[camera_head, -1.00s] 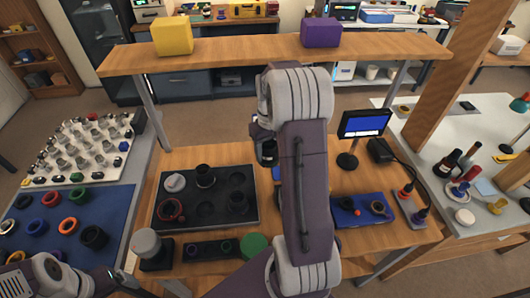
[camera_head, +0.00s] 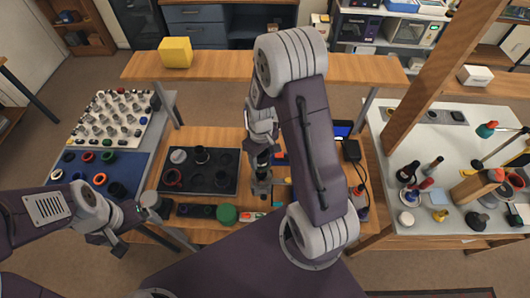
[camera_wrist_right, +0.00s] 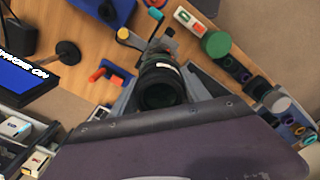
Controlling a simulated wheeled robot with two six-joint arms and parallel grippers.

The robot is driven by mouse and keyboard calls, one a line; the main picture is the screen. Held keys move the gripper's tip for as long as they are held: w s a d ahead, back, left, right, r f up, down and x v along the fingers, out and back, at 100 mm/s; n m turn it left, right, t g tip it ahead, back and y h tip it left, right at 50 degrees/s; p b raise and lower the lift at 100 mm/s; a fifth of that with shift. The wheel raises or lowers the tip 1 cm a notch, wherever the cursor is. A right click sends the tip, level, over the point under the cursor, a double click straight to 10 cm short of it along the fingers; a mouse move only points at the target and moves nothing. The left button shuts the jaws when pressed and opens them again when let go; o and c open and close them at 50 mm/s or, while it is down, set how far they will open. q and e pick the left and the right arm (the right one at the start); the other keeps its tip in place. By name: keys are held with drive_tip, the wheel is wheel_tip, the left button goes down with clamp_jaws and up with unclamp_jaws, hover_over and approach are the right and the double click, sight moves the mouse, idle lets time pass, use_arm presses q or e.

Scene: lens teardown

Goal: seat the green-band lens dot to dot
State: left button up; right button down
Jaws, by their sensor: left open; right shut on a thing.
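My right gripper (camera_head: 262,182) is shut on a dark lens barrel (camera_wrist_right: 160,84), held above the bench right of the black tray. My left gripper (camera_head: 117,243) is open and empty, left of the bench.
A green cylinder (camera_head: 226,214) stands beside the strip. A blue mat (camera_head: 128,163) with coloured rings lies left. A raised wooden shelf (camera_head: 240,67) spans the back.

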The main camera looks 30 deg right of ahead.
drive_tip(key=shift+w+f+b, duration=0.1)
drive_tip(key=shift+f+b, duration=0.35)
drive_tip(key=shift+f, duration=0.1)
wheel_tip(320, 180, down, 4)
drive_tip(key=b, duration=0.3)
drive_tip(key=shift+r, duration=0.1)
drive_tip(key=shift+f+b, duration=0.55)
drive_tip(key=shift+r, duration=0.1)
drive_tip(key=shift+f, duration=0.2)
idle(0.4)
drive_tip(key=shift+f, duration=0.15)
drive_tip(key=shift+f+b, duration=0.3)
drive_tip(key=shift+f, duration=0.2)
idle(0.9)
